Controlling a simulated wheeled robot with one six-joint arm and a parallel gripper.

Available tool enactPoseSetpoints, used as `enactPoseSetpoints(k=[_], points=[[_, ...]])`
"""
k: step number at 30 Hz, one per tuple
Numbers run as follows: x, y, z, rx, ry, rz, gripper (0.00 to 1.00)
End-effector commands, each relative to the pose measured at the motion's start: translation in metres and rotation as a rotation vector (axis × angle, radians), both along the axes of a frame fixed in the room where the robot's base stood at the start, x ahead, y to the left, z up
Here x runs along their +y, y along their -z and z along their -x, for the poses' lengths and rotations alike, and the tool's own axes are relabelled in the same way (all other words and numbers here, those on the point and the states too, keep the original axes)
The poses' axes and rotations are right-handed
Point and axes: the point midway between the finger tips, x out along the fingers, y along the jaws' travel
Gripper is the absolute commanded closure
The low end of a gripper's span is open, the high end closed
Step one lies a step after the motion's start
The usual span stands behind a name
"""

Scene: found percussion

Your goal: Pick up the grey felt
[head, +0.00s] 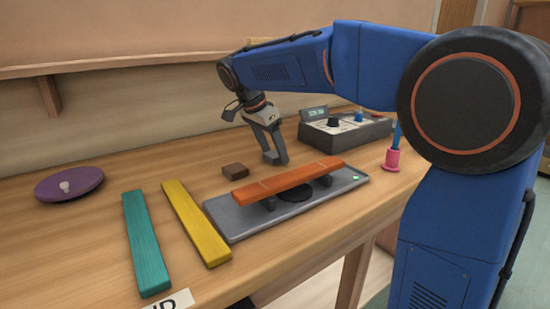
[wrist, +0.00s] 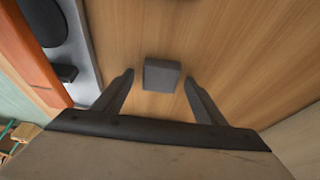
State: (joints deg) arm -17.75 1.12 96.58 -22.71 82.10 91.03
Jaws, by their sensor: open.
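The grey felt (wrist: 161,75) shows in the wrist view as a small grey block on the wooden table. My gripper (wrist: 158,82) is open, with one black finger on either side of the block in that view. The fingers look apart from it. In the head view my gripper (head: 276,162) points down behind the orange bar, low over the table. The fingers mostly hide the spot there, so I cannot make out the felt in that view.
The orange bar (head: 288,179) rests on posts over a grey plate (head: 236,225). A dark brown block (head: 235,170) lies left of my gripper. A control box (head: 350,133) stands right. Teal (head: 147,243) and yellow (head: 195,222) bars, a purple disc (head: 69,184) and a pink spool (head: 391,160) lie around.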

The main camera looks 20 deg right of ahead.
Motion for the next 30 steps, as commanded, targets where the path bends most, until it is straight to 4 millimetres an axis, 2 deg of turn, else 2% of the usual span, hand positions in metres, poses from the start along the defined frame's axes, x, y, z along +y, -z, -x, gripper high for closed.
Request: enactPoseSetpoints(k=[2,7,20,23,30], points=[[0.000,0.000,0.000,0.000,0.000,0.000,0.38],[0.000,0.000,0.000,0.000,0.000,0.000,0.78],[0.000,-0.005,0.000,-0.002,0.000,-0.001,0.79],[0.000,-0.016,0.000,-0.002,0.001,-0.001,0.79],[0.001,-0.060,-0.001,-0.003,0.001,-0.001,0.79]])
